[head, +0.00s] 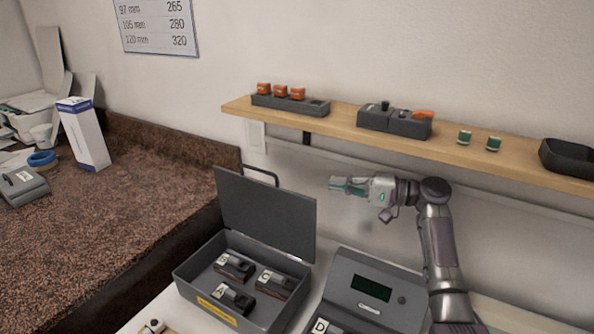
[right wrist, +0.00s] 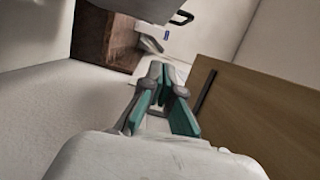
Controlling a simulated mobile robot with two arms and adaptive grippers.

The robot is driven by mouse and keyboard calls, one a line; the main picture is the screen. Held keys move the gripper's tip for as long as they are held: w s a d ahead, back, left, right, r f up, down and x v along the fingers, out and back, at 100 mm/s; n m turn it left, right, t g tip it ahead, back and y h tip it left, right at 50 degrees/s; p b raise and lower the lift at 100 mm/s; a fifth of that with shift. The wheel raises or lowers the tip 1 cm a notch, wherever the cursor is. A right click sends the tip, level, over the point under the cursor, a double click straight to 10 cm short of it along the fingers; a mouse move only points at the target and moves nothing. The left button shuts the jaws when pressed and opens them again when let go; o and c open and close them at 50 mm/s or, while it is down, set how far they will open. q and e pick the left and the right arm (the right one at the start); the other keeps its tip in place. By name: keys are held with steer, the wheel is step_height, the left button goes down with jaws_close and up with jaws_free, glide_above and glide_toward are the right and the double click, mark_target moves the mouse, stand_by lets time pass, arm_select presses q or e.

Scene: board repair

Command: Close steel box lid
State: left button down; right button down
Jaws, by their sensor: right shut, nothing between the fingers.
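The grey steel box (head: 190,283) stands on the white table in the lower middle of the head view. Its lid (head: 265,215) is open and stands up at the back, leaning slightly, with a dark handle (head: 262,172) at its top edge. Three dark modules with letter labels, one marked A (head: 232,298), lie inside. My right gripper (head: 334,184) is shut and empty, to the right of the lid and about level with its upper part, apart from it. In the right wrist view the fingers (right wrist: 158,75) are together, and the handle (right wrist: 182,17) shows beyond. My left gripper is not in view.
A wooden shelf (head: 350,142) with holders and small parts runs along the wall above my right gripper. A grey device with a screen (head: 372,288) stands right of the box. A brown speckled counter (head: 90,225) lies left of the box.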

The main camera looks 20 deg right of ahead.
steer(key=w+a+p, duration=0.3)
steer(key=a+p, duration=0.1)
steer(key=a, duration=0.7)
steer(key=shift+w+r, duration=0.2)
steer(key=shift+w, duration=0.05)
